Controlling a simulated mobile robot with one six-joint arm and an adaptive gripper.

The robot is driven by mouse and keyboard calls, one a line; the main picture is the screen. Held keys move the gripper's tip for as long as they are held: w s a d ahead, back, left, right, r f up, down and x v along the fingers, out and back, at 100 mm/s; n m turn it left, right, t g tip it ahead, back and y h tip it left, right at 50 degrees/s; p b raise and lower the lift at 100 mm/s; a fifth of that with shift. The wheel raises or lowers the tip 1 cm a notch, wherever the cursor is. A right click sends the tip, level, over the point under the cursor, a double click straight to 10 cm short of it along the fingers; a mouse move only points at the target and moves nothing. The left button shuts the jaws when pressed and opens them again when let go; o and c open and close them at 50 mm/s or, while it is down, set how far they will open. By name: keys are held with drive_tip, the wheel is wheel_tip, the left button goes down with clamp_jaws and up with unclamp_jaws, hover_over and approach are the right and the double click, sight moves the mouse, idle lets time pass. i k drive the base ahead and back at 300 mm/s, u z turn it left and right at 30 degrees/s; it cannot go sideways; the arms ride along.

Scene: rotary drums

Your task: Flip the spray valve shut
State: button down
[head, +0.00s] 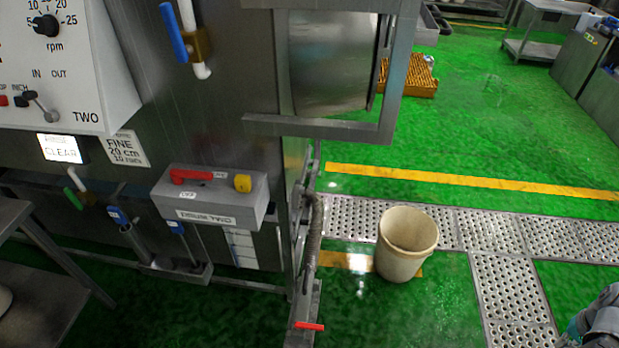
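A ball valve with a long blue lever (174,33) and a brass body (197,45) sits on a white pipe on the steel machine front, at the upper left. Its lever stands nearly upright, leaning a little, roughly along the pipe. A smaller valve with a green handle (73,179) is at the lower left. A red handle (309,326) lies level at the bottom of the machine's right edge. I cannot read a spray label on any of these valves. My gripper is not visible; a piece of what looks like my arm shows in the bottom right corner.
A grey box (212,200) with a red handle and yellow knob juts from the machine front. Above it is a control panel (60,75) marked TWO. A steel frame (400,75) sticks out right. A beige bucket (400,262) stands by floor grates. Green floor beyond is largely clear.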

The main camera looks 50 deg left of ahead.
sight(183, 52)
drive_tip(key=z, duration=0.05)
drive_tip(key=i, duration=1.15)
drive_tip(key=u, duration=2.4)
